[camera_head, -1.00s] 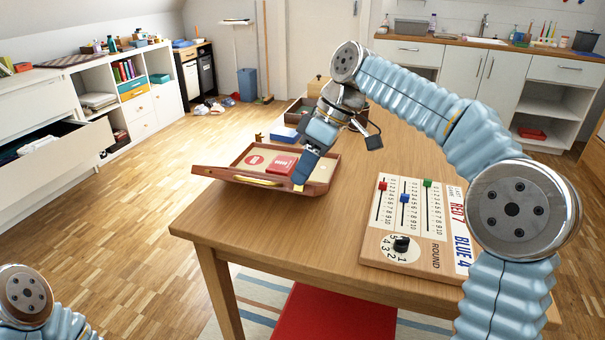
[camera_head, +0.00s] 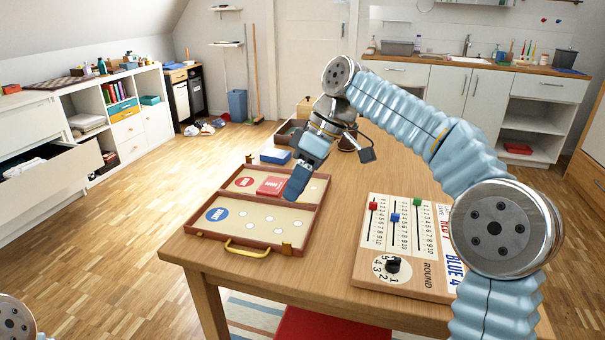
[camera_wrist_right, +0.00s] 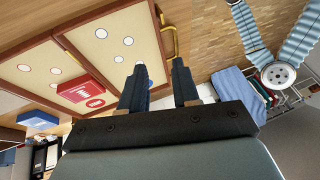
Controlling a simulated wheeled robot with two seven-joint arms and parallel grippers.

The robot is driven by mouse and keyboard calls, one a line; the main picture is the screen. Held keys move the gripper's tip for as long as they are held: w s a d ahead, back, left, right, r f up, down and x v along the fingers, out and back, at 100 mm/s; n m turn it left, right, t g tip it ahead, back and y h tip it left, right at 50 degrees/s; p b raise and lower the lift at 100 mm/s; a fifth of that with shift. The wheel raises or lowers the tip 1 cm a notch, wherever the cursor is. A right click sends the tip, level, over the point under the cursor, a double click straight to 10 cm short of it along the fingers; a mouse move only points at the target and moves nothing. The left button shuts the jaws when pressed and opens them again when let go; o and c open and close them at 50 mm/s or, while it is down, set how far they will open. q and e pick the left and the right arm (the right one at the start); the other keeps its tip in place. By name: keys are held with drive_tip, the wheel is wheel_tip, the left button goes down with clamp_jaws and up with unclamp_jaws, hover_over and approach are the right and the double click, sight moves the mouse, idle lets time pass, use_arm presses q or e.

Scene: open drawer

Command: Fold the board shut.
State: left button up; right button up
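The folding board (camera_head: 268,233) is a wooden case with a cream inside, lying open on the table. Its near half shows a blue disc, white spots and a yellow handle (camera_head: 246,250) on the front edge. Its far half (camera_head: 312,190) holds a red box (camera_head: 271,186). My right gripper (camera_head: 294,192) hangs over the right part of the board, near the fold. In the right wrist view my right gripper (camera_wrist_right: 160,85) has its fingers apart with nothing between them; whether they touch the board is unclear. My left gripper is out of view.
A wooden scoreboard (camera_head: 400,240) with sliders and a dial lies to the right on the table (camera_head: 340,230). A blue box (camera_head: 276,156) and an open tray (camera_head: 290,132) stand behind the board. Bare table lies between the board and the scoreboard.

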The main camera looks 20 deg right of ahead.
drive_tip(key=v, duration=0.6)
idle(0.3)
